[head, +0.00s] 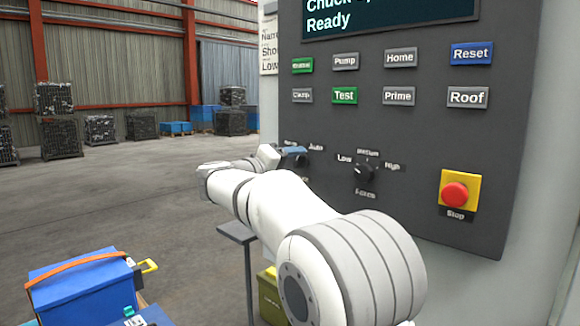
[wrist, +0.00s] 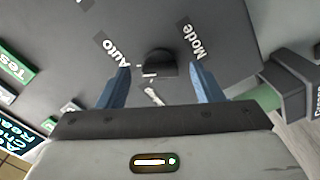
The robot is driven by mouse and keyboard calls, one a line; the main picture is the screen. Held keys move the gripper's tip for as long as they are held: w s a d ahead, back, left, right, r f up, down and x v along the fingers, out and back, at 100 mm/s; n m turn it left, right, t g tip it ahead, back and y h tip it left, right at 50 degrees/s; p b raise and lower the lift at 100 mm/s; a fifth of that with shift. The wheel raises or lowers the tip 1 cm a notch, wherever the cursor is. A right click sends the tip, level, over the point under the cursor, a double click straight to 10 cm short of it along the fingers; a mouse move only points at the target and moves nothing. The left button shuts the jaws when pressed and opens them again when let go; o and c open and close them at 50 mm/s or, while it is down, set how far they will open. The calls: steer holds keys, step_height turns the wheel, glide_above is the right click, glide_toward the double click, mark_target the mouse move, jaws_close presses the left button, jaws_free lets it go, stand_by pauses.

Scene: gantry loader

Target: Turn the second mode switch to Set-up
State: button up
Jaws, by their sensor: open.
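A dark round mode knob (wrist: 160,64) sits on the grey panel in the wrist view, between a Mode label (wrist: 193,42) and an Auto label (wrist: 117,52). A small white mark lies by its edge, and another label below it is too small to read. My gripper (wrist: 160,76) is open, with one blue finger on each side of the knob and a visible gap to each. I cannot tell how near the fingertips are to the panel. In the head view my gripper (head: 294,154) hides most of this knob, left of the Auto label (head: 315,147).
A second knob (head: 365,170) with Low, Medium and High labels is to the right. Several buttons and a screen (head: 390,15) are above, with a red stop button (head: 455,195) at far right. A blue box (head: 85,290) stands lower left; the floor behind is open.

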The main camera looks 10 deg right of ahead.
steer(key=shift+w+d, duration=0.25)
steer(key=shift+d, duration=0.1)
steer(key=shift+c, duration=0.4)
steer(key=shift+a, duration=0.1)
steer(key=c, duration=0.9)
